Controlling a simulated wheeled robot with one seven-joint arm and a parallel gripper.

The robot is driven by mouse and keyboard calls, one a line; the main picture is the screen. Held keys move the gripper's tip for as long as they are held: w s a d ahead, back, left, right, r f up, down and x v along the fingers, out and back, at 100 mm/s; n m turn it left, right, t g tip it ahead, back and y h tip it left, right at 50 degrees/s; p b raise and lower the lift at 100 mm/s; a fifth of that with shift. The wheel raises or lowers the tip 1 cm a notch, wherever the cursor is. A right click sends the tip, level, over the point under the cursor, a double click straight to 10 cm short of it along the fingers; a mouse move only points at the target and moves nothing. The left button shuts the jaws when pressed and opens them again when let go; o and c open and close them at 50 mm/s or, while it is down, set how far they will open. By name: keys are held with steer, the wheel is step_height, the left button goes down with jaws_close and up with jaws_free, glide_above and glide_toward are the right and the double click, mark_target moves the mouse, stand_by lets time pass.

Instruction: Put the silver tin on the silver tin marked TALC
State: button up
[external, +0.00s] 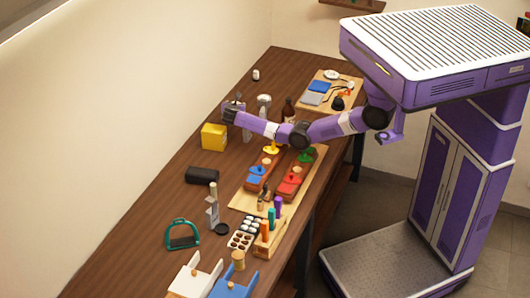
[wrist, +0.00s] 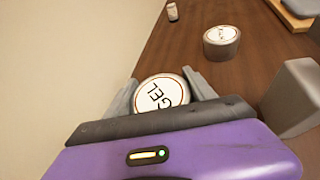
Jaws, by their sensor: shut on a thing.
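My gripper (wrist: 160,95) is shut on a round silver tin (wrist: 160,92) whose white lid reads GEL. The tin sits between the two grey fingers with its lid facing the wrist camera. In the external view my gripper (external: 234,108) is over the far part of the bench, and the held tin is hard to make out there. A second silver tin (wrist: 221,40) with a white lid stands upright on the bench, ahead and to the right of the held tin in the wrist view. Its lettering is too small to read surely. The two tins are apart.
A grey block (wrist: 295,98) stands close on the right in the wrist view. A small white jar (wrist: 172,11) stands farther ahead. A yellow box (external: 214,136) and a brown bottle (external: 288,108) are near my arm. Bare wood surrounds the second tin.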

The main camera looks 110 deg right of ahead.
steer(key=o, duration=1.6)
steer(key=shift+a+r, duration=0.1)
steer(key=shift+r, duration=0.05)
steer(key=p+v, duration=0.2)
steer(key=p, duration=0.1)
steer(key=shift+r+p, duration=0.3)
steer(key=shift+p, duration=0.1)
steer(key=r+p, duration=0.4)
steer(key=p, duration=0.1)
steer(key=r+p, duration=0.2)
steer(key=shift+w+a+r+p, duration=0.15)
steer(key=shift+a+r+p, duration=0.15)
steer(key=shift+r, duration=0.1)
